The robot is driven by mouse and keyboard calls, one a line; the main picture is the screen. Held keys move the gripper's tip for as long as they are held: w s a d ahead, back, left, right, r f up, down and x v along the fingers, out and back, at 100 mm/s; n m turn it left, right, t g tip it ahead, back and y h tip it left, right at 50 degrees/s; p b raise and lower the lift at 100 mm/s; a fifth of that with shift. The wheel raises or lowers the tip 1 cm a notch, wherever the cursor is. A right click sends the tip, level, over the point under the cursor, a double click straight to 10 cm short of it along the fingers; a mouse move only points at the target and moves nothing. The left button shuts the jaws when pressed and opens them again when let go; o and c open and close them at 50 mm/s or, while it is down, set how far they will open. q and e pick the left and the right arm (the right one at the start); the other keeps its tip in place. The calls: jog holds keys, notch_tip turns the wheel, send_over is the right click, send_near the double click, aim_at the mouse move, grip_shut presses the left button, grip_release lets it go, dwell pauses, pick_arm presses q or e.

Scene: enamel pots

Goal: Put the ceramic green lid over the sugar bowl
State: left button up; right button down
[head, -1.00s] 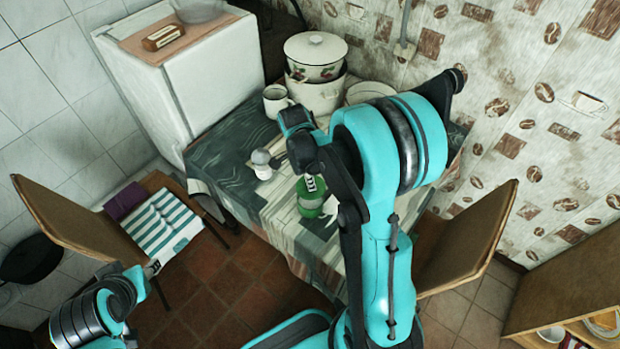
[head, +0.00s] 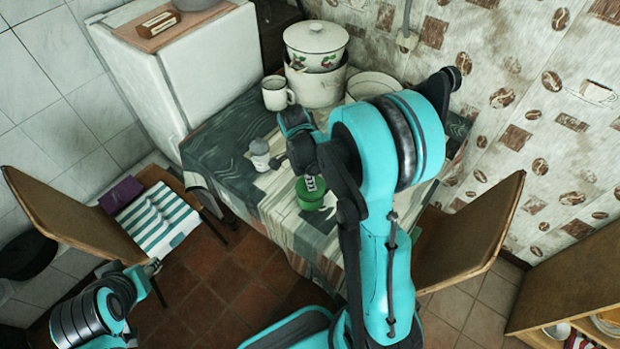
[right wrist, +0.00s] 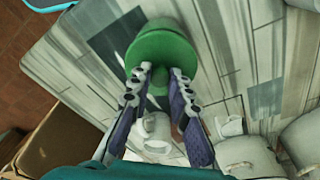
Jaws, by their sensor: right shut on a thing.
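The ceramic green lid (right wrist: 160,52) is a round disc with a knob, seen in the right wrist view. My right gripper (right wrist: 159,78) is shut on its knob. A green body, seemingly the sugar bowl (right wrist: 164,23), shows just beyond the lid's edge; the lid covers most of it. In the head view the green sugar bowl (head: 311,202) and lid show as one green shape below my right gripper (head: 308,168). I cannot tell whether lid and bowl touch. My left gripper (head: 152,267) is at the lower left, far from the table; its jaws are too small to judge.
A grey-white shaker (head: 260,156) stands left of the bowl on the patterned tablecloth (head: 225,140). A white mug (head: 277,93), stacked enamel pots (head: 316,55) and a pale bowl (head: 373,84) stand at the back. Chairs flank the table on the left (head: 65,215) and right (head: 470,240).

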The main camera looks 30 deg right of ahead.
jog(key=shift+f+b, duration=0.3)
jog(key=shift+f, duration=0.3)
jog(key=c, duration=0.9)
grip_release()
jog(key=shift+o, duration=0.2)
jog(key=shift+r+p, duration=2.55)
jog(key=shift+r, duration=1)
